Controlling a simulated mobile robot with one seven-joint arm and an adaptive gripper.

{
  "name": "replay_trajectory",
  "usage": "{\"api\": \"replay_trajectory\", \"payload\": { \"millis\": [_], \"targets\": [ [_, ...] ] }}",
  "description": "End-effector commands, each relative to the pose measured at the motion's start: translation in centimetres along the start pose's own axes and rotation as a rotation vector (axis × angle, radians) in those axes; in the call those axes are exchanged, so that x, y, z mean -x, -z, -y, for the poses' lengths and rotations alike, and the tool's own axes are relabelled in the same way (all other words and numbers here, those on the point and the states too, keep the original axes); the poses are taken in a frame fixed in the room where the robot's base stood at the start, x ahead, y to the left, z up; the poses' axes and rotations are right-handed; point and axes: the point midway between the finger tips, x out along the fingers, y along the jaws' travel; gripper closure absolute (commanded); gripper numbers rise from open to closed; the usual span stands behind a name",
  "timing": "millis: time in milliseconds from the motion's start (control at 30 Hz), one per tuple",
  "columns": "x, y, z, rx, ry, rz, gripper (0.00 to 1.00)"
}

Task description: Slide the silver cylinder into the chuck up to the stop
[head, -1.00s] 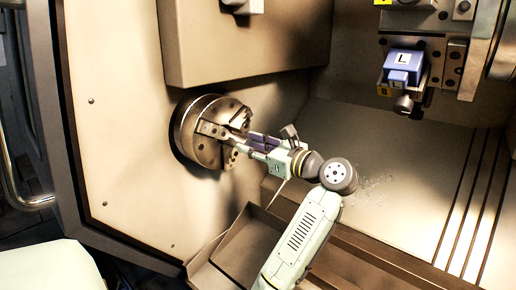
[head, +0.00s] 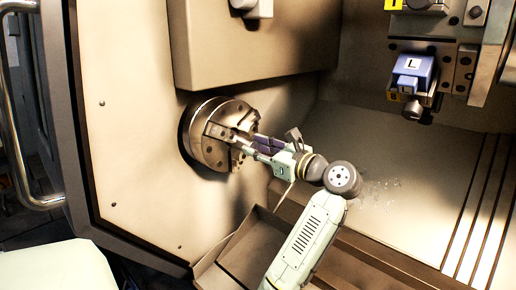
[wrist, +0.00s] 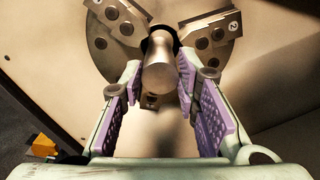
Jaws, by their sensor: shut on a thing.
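The silver cylinder (wrist: 160,72) is in the middle of the wrist view, between my fingertips, one at each side of it. Its far end points at the opening of the chuck (head: 204,151); how deep it sits cannot be told. My gripper (head: 251,144) is shut on the cylinder, close in front of the chuck face in the head view. There the fingers mostly hide the cylinder. The stop is not visible.
A turret with a blue tool block (head: 414,70) hangs at upper right. A beige housing (head: 255,55) juts out above the chuck. An open tray (head: 240,243) lies below my arm. The floor of the cell to the right looks free, with some chips.

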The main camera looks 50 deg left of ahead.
Motion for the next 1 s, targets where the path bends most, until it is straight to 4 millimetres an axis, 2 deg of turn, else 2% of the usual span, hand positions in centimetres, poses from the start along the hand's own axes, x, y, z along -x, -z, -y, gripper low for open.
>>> {"api": "replay_trajectory", "payload": {
  "millis": [233,267,600,800,900,1000],
  "targets": [
    [-0.47,0.08,-0.1,-0.001,-0.004,-0.003,1.0],
    [-0.45,0.12,-0.1,-0.001,-0.004,-0.003,0.7],
    [-0.39,0.06,-0.05,0.0,-0.002,-0.001,0.47],
    [-0.37,0.04,-0.03,0.0,-0.001,-0.001,0.47],
    [-0.38,0.13,-0.04,-0.001,-0.002,-0.003,0.43],
    [-0.37,0.1,-0.03,-0.001,-0.001,-0.002,0.43]
  ]
}}
